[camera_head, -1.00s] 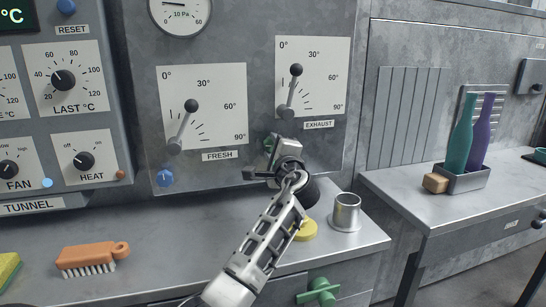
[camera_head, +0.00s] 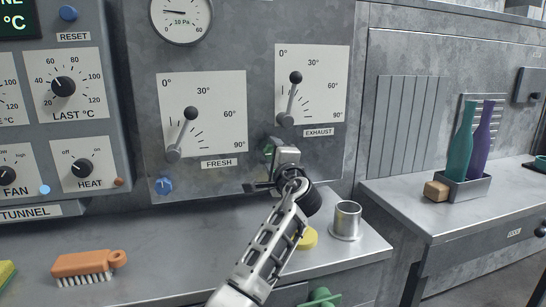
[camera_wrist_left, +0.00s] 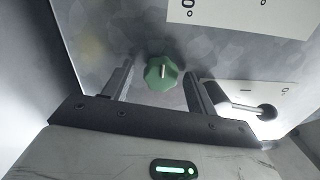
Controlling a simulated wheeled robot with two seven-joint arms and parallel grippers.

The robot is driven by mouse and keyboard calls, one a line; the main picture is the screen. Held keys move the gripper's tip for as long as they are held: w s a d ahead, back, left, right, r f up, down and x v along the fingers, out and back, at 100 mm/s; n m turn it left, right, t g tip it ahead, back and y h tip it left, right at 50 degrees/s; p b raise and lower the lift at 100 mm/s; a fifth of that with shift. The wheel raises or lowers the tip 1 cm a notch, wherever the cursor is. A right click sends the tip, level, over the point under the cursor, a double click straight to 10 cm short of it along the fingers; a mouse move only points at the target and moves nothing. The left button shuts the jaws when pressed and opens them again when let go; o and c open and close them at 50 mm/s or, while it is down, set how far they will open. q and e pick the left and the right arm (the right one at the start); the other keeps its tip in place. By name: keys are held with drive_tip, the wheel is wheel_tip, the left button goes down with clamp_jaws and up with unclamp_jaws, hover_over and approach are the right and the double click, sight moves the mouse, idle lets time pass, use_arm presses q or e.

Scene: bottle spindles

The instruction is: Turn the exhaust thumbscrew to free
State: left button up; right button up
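The exhaust thumbscrew is a green lobed knob (camera_wrist_left: 162,73) with a pale mark across its face, on the grey panel below the exhaust scale. In the head view only a bit of green (camera_head: 268,150) shows behind my gripper. My left gripper (camera_wrist_left: 158,78) is open, with one finger on each side of the knob and a gap on both sides. In the head view my left gripper (camera_head: 266,168) is at the panel, left of and below the EXHAUST label (camera_head: 318,132). The exhaust lever (camera_head: 292,98) points up near 0°. My right gripper is not in view.
Below the panel are a metal cup (camera_head: 346,221), a yellow round thing (camera_head: 308,238) and an orange brush (camera_head: 89,264). Bottles stand in a tray (camera_head: 466,190) at right.

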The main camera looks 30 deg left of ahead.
use_arm(q)
drive_tip(key=v, duration=1.6)
drive_tip(key=shift+s+a, duration=0.1)
